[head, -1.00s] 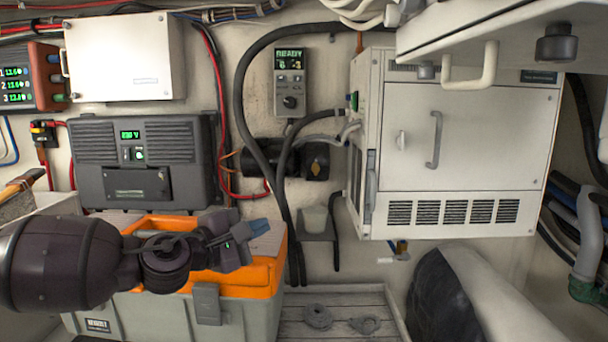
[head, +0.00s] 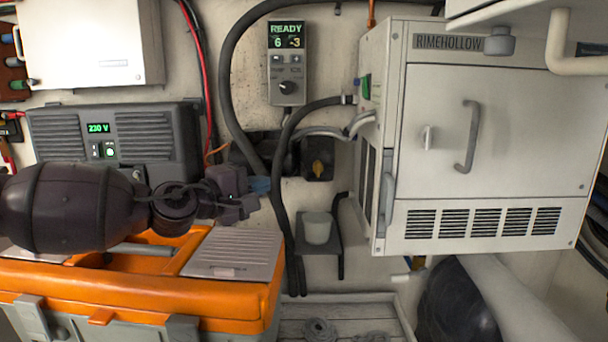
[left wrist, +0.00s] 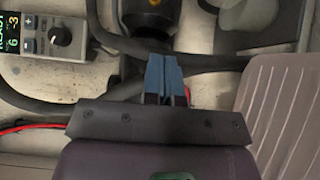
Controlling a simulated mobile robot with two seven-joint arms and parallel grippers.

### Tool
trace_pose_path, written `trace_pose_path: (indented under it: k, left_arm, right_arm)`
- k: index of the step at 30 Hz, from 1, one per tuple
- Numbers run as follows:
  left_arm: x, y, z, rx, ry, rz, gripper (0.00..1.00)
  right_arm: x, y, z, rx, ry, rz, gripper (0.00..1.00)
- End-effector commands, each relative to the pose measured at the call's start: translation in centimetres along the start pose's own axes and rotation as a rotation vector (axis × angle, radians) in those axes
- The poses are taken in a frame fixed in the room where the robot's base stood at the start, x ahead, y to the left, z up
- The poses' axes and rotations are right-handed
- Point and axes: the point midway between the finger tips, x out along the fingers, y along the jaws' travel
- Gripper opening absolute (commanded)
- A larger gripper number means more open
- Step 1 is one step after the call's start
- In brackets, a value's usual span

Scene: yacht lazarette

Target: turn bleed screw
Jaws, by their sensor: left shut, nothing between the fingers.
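My left gripper (head: 260,185) reaches in from the left above the orange toolbox. Its blue fingers are shut and empty, just left of the dark hoses. They also show side by side in the left wrist view (left wrist: 163,75). To their right in the head view, a black wall fitting (head: 318,156) carries a small yellow knob (head: 318,169). The fitting is partly visible at the top of the left wrist view (left wrist: 152,15), beyond the fingertips. A small blue and yellow fitting (head: 416,262) sits under the white cabinet. I cannot tell which part is the bleed screw.
The white cabinet (head: 490,150) fills the right. A control box (head: 289,62) reads READY, 6 and -3. A pale cup (head: 317,228) stands on a bracket. Dark hoses (head: 282,190) run down the wall. The orange toolbox (head: 190,295) lies below my arm.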

Motion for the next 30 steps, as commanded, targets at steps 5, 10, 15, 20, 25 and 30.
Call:
trace_pose_path:
  k: [5, 10, 15, 20, 25, 30]
  left_arm:
    - [3.0, 0.1, 0.1, -0.002, -0.001, 0.000, 0.00]
    - [5.7, 0.1, 0.1, -0.003, -0.002, 0.000, 0.00]
    - [7.8, 0.2, 1.2, -0.002, -0.004, -0.001, 0.00]
    - [8.9, 0.1, 2.3, -0.002, -0.002, -0.001, 0.00]
    - [9.4, 0.0, 2.8, -0.001, 0.000, 0.000, 0.00]
    - [9.4, 0.0, 2.8, -0.001, 0.001, 0.000, 0.00]
  right_arm:
    - [-0.2, 0.1, -0.7, -0.002, 0.003, -0.001, 0.74]
    - [-0.4, 0.1, -1.2, -0.002, 0.005, -0.002, 0.74]
    - [-0.7, 0.2, -1.4, -0.003, -0.003, -0.002, 0.74]
    - [-1.0, 0.2, -1.2, -0.003, -0.013, -0.002, 0.74]
    - [-1.1, 0.2, -0.7, -0.002, -0.025, -0.001, 0.74]
    - [-1.2, 0.2, -0.7, -0.002, -0.023, -0.001, 0.74]
